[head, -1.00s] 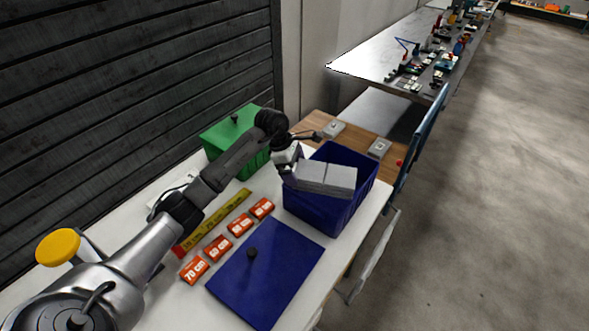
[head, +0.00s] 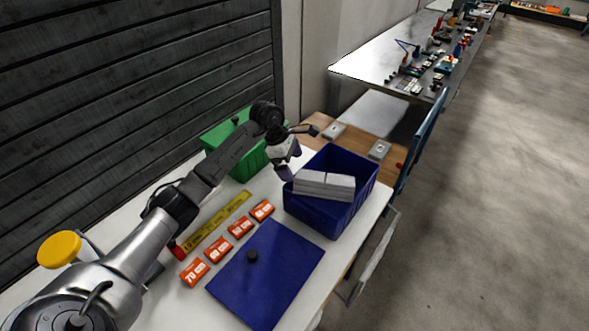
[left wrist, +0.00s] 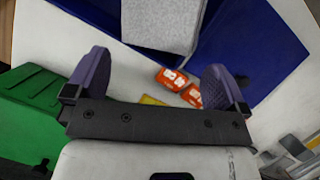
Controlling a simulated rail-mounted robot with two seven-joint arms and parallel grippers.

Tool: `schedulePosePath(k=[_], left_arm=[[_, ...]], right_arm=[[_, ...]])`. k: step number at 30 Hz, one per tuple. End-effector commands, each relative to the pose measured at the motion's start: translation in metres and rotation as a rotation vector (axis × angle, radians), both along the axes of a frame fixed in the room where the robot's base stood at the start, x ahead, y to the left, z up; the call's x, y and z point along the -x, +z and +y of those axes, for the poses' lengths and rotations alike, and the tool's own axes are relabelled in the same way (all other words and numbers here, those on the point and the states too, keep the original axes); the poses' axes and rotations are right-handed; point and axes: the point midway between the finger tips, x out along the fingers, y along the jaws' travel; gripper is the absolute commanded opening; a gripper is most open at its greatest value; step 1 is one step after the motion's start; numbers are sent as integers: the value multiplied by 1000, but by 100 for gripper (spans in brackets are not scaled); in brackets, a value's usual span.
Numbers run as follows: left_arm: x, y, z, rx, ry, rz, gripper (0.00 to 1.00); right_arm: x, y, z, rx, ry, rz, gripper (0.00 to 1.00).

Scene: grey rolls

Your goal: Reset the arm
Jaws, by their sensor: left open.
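My left gripper (head: 284,174) is above the white table at the left side of the blue bin. Its two purple fingers are spread apart with nothing between them in the left wrist view (left wrist: 155,78). Grey rolls (head: 325,186) lie across the top of the blue bin (head: 335,221), to the right of the gripper and apart from its fingers. A grey roll also shows at the top of the left wrist view (left wrist: 165,22). How deep the rolls sit in the bin is hard to tell. My right gripper is not in view.
A green box (head: 248,166) stands behind the gripper by the slatted wall. A blue lid (head: 265,275) with a black knob, several orange length labels (head: 218,249) and a yellow strip (head: 222,219) lie on the table. A wooden surface (head: 355,142) adjoins the bin's far side.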

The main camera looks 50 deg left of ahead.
Motion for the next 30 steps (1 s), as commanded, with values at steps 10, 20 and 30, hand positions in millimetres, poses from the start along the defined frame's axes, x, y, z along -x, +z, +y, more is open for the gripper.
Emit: schedulePosePath(k=[10,20,30], left_arm=[[14,59,20,-2,2,-1,100],[19,80,27,0,1,2,100],[19,81,27,1,0,1,100]], right_arm=[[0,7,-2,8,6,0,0],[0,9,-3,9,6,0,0],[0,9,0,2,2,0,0]])
